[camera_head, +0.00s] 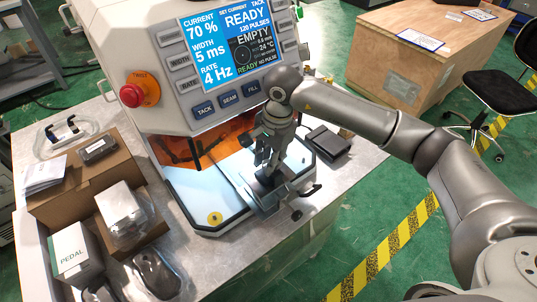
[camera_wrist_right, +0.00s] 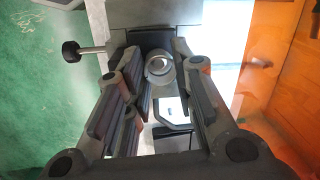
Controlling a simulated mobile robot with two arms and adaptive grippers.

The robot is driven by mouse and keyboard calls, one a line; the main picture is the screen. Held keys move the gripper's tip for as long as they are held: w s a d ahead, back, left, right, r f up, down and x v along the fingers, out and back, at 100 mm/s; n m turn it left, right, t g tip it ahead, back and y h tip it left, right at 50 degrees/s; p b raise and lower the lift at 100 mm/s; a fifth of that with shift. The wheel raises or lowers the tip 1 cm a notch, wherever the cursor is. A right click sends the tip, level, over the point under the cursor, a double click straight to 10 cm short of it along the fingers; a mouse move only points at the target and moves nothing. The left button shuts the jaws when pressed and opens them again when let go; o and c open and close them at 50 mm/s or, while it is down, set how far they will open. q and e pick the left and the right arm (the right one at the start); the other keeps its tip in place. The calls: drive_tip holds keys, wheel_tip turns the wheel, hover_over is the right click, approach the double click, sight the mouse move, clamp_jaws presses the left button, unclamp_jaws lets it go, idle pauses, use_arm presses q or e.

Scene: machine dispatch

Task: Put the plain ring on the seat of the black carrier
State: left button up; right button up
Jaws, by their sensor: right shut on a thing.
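My right gripper (camera_head: 268,160) reaches down in front of the machine's open window, over a small metal fixture (camera_head: 262,207) on the worktable. In the head view the gripper hides the ring and most of the fixture's top. My left gripper is not in view.
The machine (camera_head: 180,55) has a display reading READY and EMPTY. A knobbed screw (camera_wrist_right: 72,50) sticks out of the fixture. A dark pedal-like box (camera_head: 328,142) lies to the right. Cardboard boxes (camera_head: 75,180) and a PEDAL box (camera_head: 76,252) crowd the table's left.

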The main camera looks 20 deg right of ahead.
drive_tip(key=shift+f, duration=0.2)
drive_tip(key=shift+f+b, duration=0.3)
drive_tip(key=shift+b, duration=0.15)
drive_tip(key=o, duration=0.6)
drive_tip(key=shift+s, duration=0.1)
drive_tip(key=shift+r, duration=0.1)
